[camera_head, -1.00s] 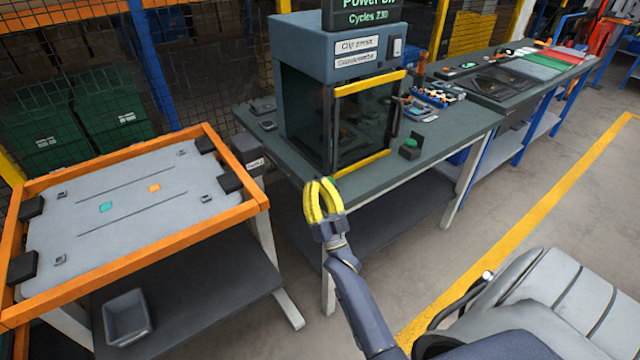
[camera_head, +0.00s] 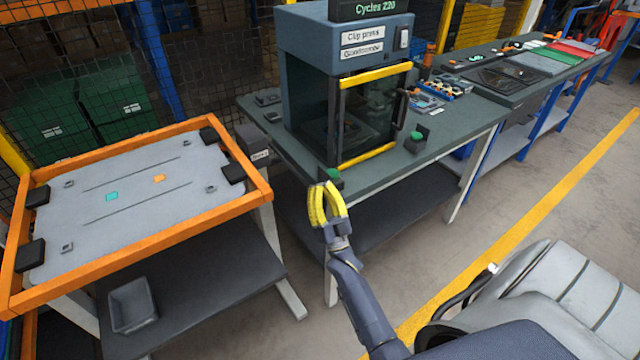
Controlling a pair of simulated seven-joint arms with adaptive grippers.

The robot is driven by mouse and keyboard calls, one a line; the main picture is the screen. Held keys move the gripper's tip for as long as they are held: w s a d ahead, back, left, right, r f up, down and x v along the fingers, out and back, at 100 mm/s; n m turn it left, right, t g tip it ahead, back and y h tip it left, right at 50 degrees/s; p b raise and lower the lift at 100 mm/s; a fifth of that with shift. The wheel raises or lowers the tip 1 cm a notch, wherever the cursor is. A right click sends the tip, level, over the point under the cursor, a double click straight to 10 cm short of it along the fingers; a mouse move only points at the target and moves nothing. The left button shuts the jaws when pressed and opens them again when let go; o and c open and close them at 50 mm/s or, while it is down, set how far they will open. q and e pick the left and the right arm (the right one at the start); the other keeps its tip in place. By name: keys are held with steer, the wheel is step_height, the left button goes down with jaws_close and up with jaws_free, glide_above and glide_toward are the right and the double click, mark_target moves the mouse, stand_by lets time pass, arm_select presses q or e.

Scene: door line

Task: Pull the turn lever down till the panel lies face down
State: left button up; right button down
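The grey panel (camera_head: 132,198) lies in an orange frame (camera_head: 150,243) at the left. Its visible face carries a teal patch, an orange patch and two long dark lines, with black blocks at its corners. A small labelled dark box (camera_head: 252,138) sits by the frame's right corner; I cannot make out a turn lever there. My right gripper (camera_head: 325,187), with yellow fingers, is in front of the press table, to the right of the frame and apart from it. Nothing shows held in it; how far its fingers are apart is unclear. My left gripper is out of view.
A clip press (camera_head: 348,95) with a yellow-edged door stands on a dark table (camera_head: 440,148) behind my gripper. Green buttons (camera_head: 417,136) sit near its front. A grey bin (camera_head: 132,304) is on the shelf below the frame. Open floor lies right, with a yellow line (camera_head: 540,215).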

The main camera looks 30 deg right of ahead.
steer(key=shift+f, duration=0.25)
